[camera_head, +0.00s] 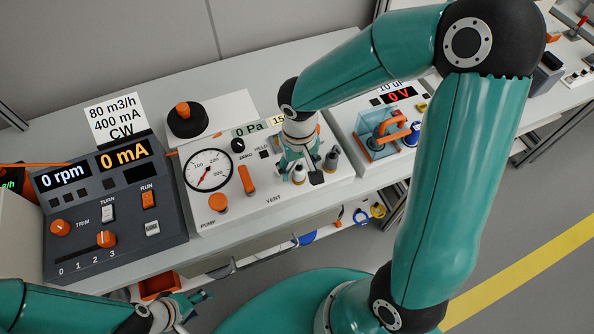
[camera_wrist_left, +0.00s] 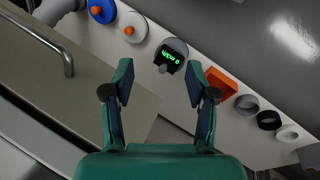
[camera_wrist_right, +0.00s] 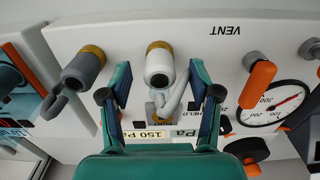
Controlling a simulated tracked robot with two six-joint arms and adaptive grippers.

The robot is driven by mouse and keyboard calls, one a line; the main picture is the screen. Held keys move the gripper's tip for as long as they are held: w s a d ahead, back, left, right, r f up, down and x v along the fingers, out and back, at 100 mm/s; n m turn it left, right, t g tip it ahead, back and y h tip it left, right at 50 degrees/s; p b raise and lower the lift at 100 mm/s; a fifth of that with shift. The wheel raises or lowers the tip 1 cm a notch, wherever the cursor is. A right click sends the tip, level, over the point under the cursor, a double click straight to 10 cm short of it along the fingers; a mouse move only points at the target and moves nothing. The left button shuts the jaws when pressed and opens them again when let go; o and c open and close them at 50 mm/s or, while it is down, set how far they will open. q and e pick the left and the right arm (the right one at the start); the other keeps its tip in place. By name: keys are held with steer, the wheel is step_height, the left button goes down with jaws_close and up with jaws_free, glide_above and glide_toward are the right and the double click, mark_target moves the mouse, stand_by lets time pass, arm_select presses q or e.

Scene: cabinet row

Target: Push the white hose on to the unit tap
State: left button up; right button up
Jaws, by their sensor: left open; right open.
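In the right wrist view a white hose end (camera_wrist_right: 158,66), a thick white sleeve with a thin bent white tube, stands at a brass-coloured base on the white unit panel (camera_wrist_right: 210,60). Whether it is fully seated there I cannot tell. My right gripper (camera_wrist_right: 159,75) is open, with one finger on each side of it. A similar grey fitting (camera_wrist_right: 84,68) stands to the left. In the head view my right gripper (camera_head: 302,168) is over the white unit and partly hides these fittings. My left gripper (camera_head: 200,298) is open and empty; it also shows in the left wrist view (camera_wrist_left: 160,70).
The unit has a dial (camera_head: 208,171) and an orange lever (camera_head: 246,180). A dark control box (camera_head: 110,200) stands left, another unit with an orange handle (camera_head: 385,125) right. Below, the left wrist view shows a green-lit meter (camera_wrist_left: 171,56), an orange box (camera_wrist_left: 221,83) and several rings.

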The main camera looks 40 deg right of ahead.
step_height(320, 180, down, 2)
steer(key=shift+f, duration=0.15)
steer(key=c, duration=1.2)
